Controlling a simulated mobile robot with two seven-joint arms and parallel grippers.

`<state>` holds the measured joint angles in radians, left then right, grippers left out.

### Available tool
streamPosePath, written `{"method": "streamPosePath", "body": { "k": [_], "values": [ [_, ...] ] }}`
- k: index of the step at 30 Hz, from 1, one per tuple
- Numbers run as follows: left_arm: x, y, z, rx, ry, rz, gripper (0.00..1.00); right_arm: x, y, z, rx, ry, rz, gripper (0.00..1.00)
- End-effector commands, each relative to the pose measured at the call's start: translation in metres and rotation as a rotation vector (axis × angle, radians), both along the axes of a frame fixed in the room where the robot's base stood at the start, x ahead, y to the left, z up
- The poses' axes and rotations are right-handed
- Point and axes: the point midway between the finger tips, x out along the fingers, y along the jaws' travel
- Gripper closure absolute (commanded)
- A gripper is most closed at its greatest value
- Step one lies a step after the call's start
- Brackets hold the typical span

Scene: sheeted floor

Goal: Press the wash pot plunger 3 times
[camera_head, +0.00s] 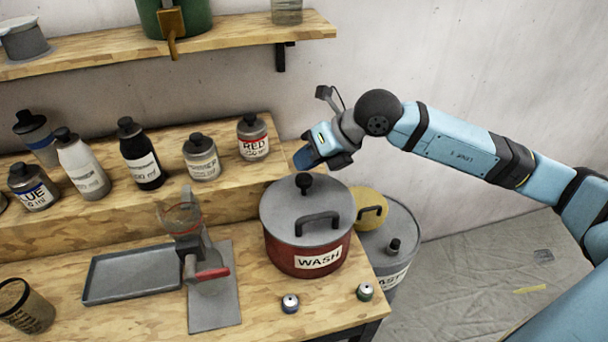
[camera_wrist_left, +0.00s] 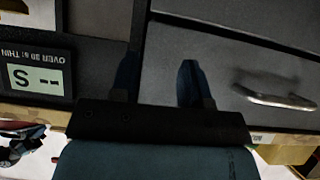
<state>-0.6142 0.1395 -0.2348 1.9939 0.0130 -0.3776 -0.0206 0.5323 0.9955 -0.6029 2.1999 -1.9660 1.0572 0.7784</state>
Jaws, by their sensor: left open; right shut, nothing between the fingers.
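The wash pot (camera_head: 306,262) is red with a grey lid and a WASH label, and stands upright on the bench's right part. Its black plunger knob (camera_head: 304,181) stands up at the back of the lid. My right gripper (camera_head: 309,158) is shut and empty, just above and behind the knob, apart from it. My left gripper is outside the head view. In the left wrist view my left gripper (camera_wrist_left: 157,80) is open and empty, in front of a dark drawer front (camera_wrist_left: 240,60).
Several labelled bottles (camera_head: 147,160) stand on the raised step. A grey tray (camera_head: 130,274) and a stand with a red handle (camera_head: 212,274) are left of the pot. Two small capped jars (camera_head: 290,303) (camera_head: 365,292) sit in front. A grey waste can (camera_head: 400,240) stands at right.

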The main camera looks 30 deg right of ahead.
Motion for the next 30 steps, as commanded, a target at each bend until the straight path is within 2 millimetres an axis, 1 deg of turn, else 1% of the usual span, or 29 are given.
{"method": "streamPosePath", "body": {
  "k": [5,8,21,24,30],
  "values": [
    [0.000,0.000,0.000,0.000,0.000,0.000,0.57,0.000,0.000,0.001,0.000,0.000,0.000,1.00],
    [0.000,0.000,0.003,0.000,0.001,0.000,0.57,0.000,0.000,0.006,0.000,-0.001,0.000,1.00],
    [0.000,0.000,0.024,0.000,0.001,0.000,0.57,0.000,0.000,0.049,0.000,-0.001,0.000,1.00],
    [0.000,0.000,0.026,0.000,0.000,0.000,0.57,0.000,0.000,0.051,0.000,-0.001,0.001,1.00],
    [0.000,0.000,0.025,0.000,-0.001,0.000,0.57,0.000,0.000,0.050,0.000,0.000,0.000,1.00]
  ]
}}
